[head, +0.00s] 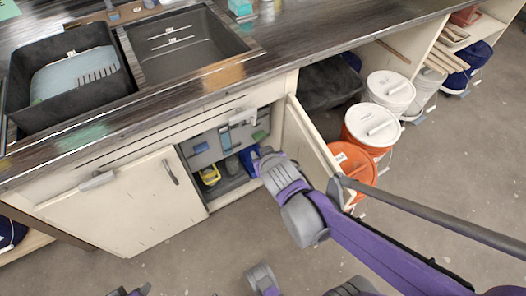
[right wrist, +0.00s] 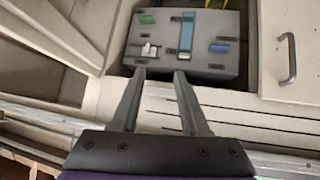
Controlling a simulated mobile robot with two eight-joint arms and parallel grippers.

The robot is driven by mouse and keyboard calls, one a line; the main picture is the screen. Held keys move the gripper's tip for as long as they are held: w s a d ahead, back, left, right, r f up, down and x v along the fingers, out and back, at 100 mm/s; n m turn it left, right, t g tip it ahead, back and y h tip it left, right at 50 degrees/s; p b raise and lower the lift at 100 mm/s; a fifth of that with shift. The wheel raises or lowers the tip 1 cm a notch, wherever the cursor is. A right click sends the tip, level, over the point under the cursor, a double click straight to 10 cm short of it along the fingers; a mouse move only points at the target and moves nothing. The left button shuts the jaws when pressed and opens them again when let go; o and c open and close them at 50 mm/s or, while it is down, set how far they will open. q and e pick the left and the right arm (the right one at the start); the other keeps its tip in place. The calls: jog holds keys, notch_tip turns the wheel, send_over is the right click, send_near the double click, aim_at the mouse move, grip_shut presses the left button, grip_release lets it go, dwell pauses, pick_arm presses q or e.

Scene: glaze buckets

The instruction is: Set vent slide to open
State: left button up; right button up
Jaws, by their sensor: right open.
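A grey control panel (head: 205,158) is inside the open cupboard under the counter. It also shows in the right wrist view (right wrist: 165,68), with a white knob (right wrist: 149,50) on a short dark slot, an upright teal strip (right wrist: 186,38), a green piece (right wrist: 147,19) and a blue piece (right wrist: 219,47). I cannot read which control is the vent slide. My right gripper (right wrist: 160,74) is open and empty, its fingertips just short of the panel edge, near the white knob and the strip. In the head view its fingers are mostly hidden.
The open cupboard door (head: 312,140) stands beside my right arm; a closed door (head: 125,205) with a handle is on the left. Orange buckets (head: 352,162) and white-lidded buckets (head: 390,92) stand right. A yellow object (head: 209,175) is inside the cupboard. A sink (head: 185,45) is above.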

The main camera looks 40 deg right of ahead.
jog(key=shift+s+a, duration=0.1)
jog(key=w+d+f+t+h+b, duration=0.2)
jog(key=w+d+f+t+b, duration=0.45)
jog(key=w+d, duration=0.4)
jog(key=n+t+y+b, duration=0.2)
jog(key=y+b, duration=0.1)
jog(key=y, duration=0.1)
send_near(255, 122)
jog(key=w, duration=0.3)
jog(key=w+p, duration=0.1)
jog(key=w, duration=0.5)
jog(key=shift+w+d+f, duration=0.1)
jog(key=shift+d, duration=0.25)
jog(key=shift+c, duration=0.2)
grip_shut()
